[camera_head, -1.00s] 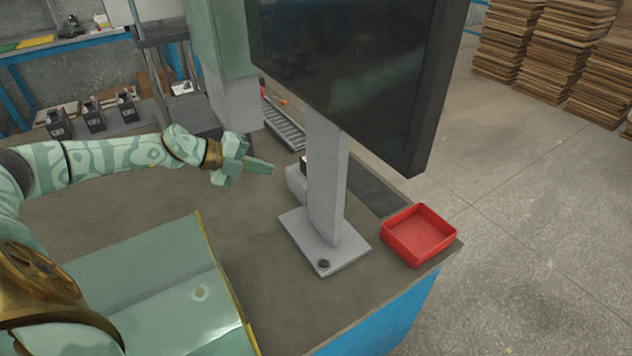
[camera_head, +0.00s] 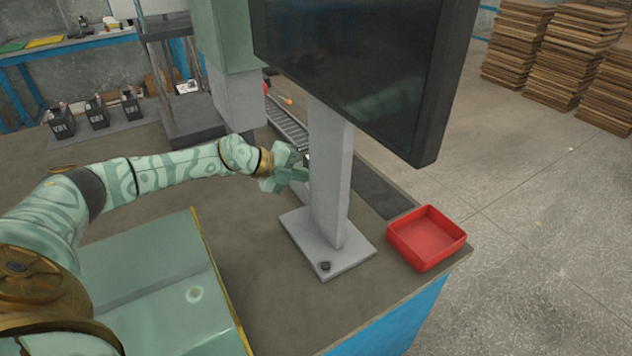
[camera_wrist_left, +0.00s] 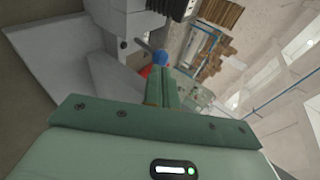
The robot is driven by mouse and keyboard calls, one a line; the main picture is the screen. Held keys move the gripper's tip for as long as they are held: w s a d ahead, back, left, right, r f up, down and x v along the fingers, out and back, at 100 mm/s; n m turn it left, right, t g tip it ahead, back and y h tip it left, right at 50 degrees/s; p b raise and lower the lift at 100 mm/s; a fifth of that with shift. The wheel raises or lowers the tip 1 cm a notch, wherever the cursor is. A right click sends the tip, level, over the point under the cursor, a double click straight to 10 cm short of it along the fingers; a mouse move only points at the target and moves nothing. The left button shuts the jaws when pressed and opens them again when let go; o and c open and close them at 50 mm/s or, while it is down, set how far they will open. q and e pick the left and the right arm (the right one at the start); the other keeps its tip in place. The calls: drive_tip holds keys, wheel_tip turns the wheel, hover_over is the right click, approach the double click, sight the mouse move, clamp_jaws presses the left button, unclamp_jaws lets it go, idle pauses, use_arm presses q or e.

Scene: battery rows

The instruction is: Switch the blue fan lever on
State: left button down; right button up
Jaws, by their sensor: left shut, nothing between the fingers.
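In the left wrist view a blue knob (camera_wrist_left: 160,57) shows just beyond my fingertips, at the end of a short dark rod. The rod seems to come from a grey housing (camera_wrist_left: 117,62) to its left. I cannot tell whether the lever is on or off. My left gripper (camera_wrist_left: 161,86) is shut and empty, with its fingers pointing at the knob; whether they touch it is unclear. In the head view my left gripper (camera_head: 297,175) is beside the grey monitor post, and the lever is hidden there. My right gripper is not in view.
The grey post (camera_head: 329,180) on its flat base holds a large dark screen (camera_head: 350,75) above the gripper. A red tray (camera_head: 427,239) stands at the bench's right corner. Several black batteries (camera_head: 97,110) stand at the back left.

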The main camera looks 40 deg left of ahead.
use_arm(q)
drive_tip(key=shift+x, duration=1.1)
drive_tip(key=shift+w+d+r+p, duration=0.25)
drive_tip(key=shift+w+r+p, duration=0.25)
drive_tip(key=shift+p, duration=0.2)
drive_tip(key=shift+f, duration=0.25)
drive_tip(key=shift+r+p, duration=0.65)
drive_tip(key=shift+r, duration=0.2)
